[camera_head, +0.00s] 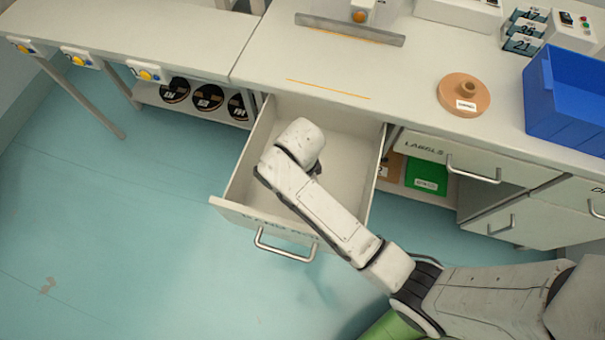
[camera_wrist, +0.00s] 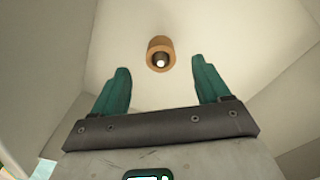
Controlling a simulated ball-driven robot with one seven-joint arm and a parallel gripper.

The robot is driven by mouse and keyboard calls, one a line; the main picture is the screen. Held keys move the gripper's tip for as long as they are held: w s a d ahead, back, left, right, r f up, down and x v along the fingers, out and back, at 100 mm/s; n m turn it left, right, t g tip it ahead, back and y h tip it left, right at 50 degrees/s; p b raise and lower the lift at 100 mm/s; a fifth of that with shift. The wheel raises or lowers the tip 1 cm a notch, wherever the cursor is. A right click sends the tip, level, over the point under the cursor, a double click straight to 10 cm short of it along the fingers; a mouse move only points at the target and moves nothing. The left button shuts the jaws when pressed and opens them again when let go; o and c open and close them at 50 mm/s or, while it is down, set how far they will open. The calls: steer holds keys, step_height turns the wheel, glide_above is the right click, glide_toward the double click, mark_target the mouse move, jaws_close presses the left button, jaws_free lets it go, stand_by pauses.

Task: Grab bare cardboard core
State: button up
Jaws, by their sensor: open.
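A bare brown cardboard core (camera_wrist: 153,47) stands on the floor of the open drawer in the wrist view, seen end-on with a dark hole through it. My gripper (camera_wrist: 160,80) is open, its two teal fingers apart, and the core shows beyond the fingertips, midway between them and not touched. In the head view my arm reaches into the open drawer (camera_head: 237,212). The core and my fingers are hidden there behind the arm's end.
The drawer walls stand close around my gripper. On the bench above are a tan disc with a hub (camera_head: 463,95), a blue bin (camera_head: 568,103) and a grey metal bar (camera_head: 350,29). Black reels (camera_head: 207,97) sit on a shelf left of the drawer.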

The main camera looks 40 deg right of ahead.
steer(key=f, duration=0.7)
steer(key=shift+s+d+f, duration=0.15)
steer(key=shift+d+f, duration=0.05)
steer(key=shift+d, duration=0.2)
steer(key=c, duration=1.1)
